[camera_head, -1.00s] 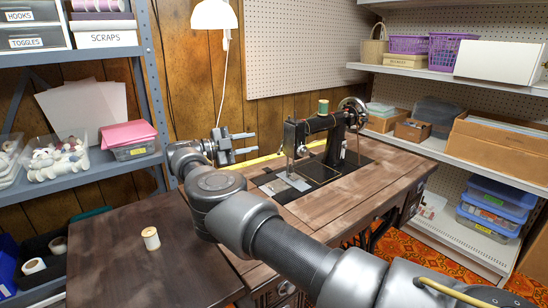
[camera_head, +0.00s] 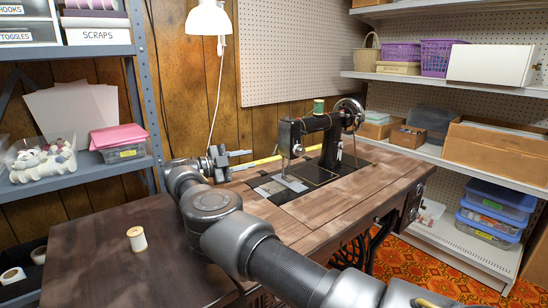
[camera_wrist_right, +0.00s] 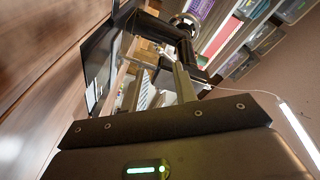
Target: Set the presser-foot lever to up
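The black sewing machine (camera_head: 318,126) stands on the wooden treadle table (camera_head: 330,201), with its needle end to the left and its handwheel at the right. In the right wrist view the machine (camera_wrist_right: 163,29) is beyond my fingers. The presser-foot lever cannot be made out in either view. My right gripper (camera_head: 247,158) is left of the needle end, apart from it, with fingers pointing right towards it. In the right wrist view the gripper (camera_wrist_right: 155,85) has its two fingers spread, with no clear object held between them. My left gripper is out of view.
A thread spool (camera_head: 137,239) stands on the dark side surface at the left. A green spool (camera_head: 319,106) sits on top of the machine. A white lamp (camera_head: 209,19) hangs behind my gripper. Shelves (camera_head: 445,84) line the right wall. The table's front right top is clear.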

